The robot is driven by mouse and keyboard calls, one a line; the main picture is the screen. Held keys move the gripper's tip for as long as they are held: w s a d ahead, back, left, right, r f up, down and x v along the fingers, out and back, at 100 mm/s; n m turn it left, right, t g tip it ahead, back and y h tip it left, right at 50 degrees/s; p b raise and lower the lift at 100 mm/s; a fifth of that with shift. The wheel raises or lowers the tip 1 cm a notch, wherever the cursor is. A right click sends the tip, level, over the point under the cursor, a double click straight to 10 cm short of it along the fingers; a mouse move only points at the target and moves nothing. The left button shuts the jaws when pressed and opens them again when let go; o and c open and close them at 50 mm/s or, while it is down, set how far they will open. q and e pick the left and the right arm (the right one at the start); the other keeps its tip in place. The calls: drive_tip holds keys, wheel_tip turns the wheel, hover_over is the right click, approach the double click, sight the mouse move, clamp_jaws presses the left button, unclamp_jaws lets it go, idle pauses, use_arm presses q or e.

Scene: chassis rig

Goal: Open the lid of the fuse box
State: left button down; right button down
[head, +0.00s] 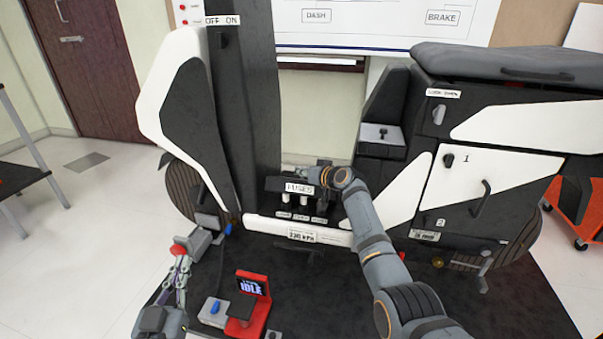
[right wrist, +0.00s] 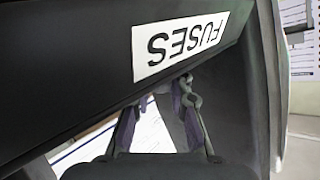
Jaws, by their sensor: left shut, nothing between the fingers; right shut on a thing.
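The fuse box (head: 301,212) sits low in the middle of the rig in the head view, with white fuses and small labels in it. Its dark lid (head: 273,184) carries the label FUSES and stands raised, with the fuses showing below it. The lid fills the upper left of the right wrist view (right wrist: 70,75), its label upside down. My right gripper (right wrist: 160,98) is shut on the lid at its edge; its fingertips are partly hidden behind the lid. My left gripper (head: 181,260) is shut and empty at the lower left, close to a red knob (head: 179,248).
A red stand with a screen reading IDLE (head: 252,287) is on the dark mat in front. A tall black and white column (head: 180,110) rises left of the fuse box. A seat unit with a handled door (head: 470,190) stands to the right. Pale floor is free at the left.

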drive_tip(key=c, duration=1.7)
unclamp_jaws()
drive_tip(key=shift+w+d+r, duration=0.1)
drive_tip(key=shift+d+r, duration=0.2)
drive_tip(key=shift+d, duration=0.05)
drive_tip(key=o, duration=0.4)
drive_tip(key=shift+d, duration=0.2)
drive_tip(key=shift+o, duration=0.2)
drive_tip(key=shift+a, duration=0.15)
drive_tip(key=shift+f, duration=0.1)
drive_tip(key=shift+s, duration=0.25)
drive_tip(key=v, duration=1.2)
drive_tip(key=shift+c, duration=0.4)
